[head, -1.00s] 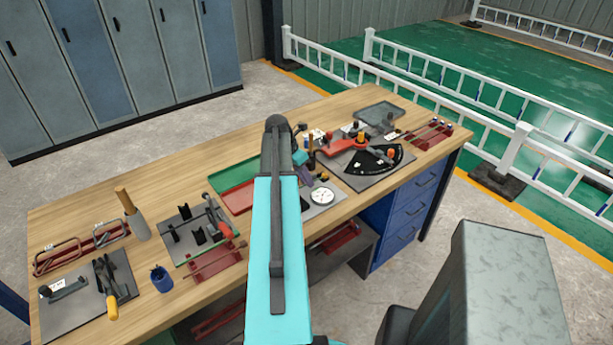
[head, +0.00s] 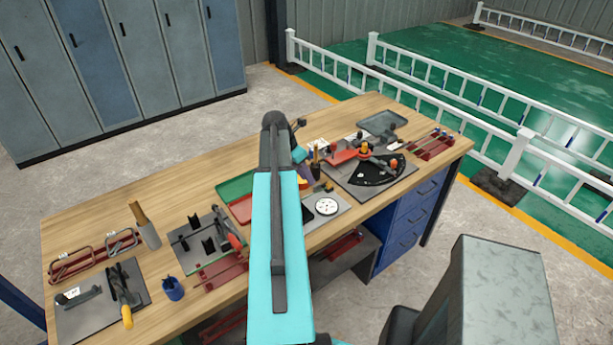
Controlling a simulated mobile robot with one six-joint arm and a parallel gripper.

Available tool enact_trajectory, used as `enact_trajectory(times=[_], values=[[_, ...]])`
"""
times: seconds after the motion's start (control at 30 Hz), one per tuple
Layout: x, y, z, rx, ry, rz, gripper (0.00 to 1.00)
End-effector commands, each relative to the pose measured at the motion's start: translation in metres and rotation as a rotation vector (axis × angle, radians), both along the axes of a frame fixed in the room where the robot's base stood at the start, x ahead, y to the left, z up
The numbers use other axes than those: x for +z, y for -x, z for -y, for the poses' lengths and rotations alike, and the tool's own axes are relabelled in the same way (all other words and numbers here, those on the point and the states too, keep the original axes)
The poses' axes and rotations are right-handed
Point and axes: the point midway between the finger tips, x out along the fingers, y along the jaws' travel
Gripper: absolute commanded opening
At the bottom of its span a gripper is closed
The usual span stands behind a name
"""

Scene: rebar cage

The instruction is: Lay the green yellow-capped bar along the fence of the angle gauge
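The angle gauge is a black fan-shaped plate (head: 378,172) with a red piece (head: 342,157) beside it, on a grey board on the right half of the bench. Small knobs stand on it. I cannot make out a green bar with yellow caps, or tell the gauge's fence apart at this size. My gripper is near the bench's middle, left of the gauge, around small dark and purple parts (head: 306,176) below my cyan wrist. My arm covers part of it, and its fingers cannot be told apart.
A green tray (head: 235,187) and a red tray (head: 240,209) lie left of my arm. A white dial (head: 326,206) is near the front edge. A red rack (head: 433,146) and grey tray (head: 382,121) are at the right. A board with black blocks (head: 207,243) stands left.

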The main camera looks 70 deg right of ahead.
Motion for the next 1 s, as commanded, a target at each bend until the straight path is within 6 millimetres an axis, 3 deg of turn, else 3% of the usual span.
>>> enact_trajectory(times=[0.3,1.0], values=[[0.018,-0.005,-0.007,0.004,0.003,-0.001,0.25],[0.018,-0.009,-0.009,0.01,0.004,-0.001,0.25]])
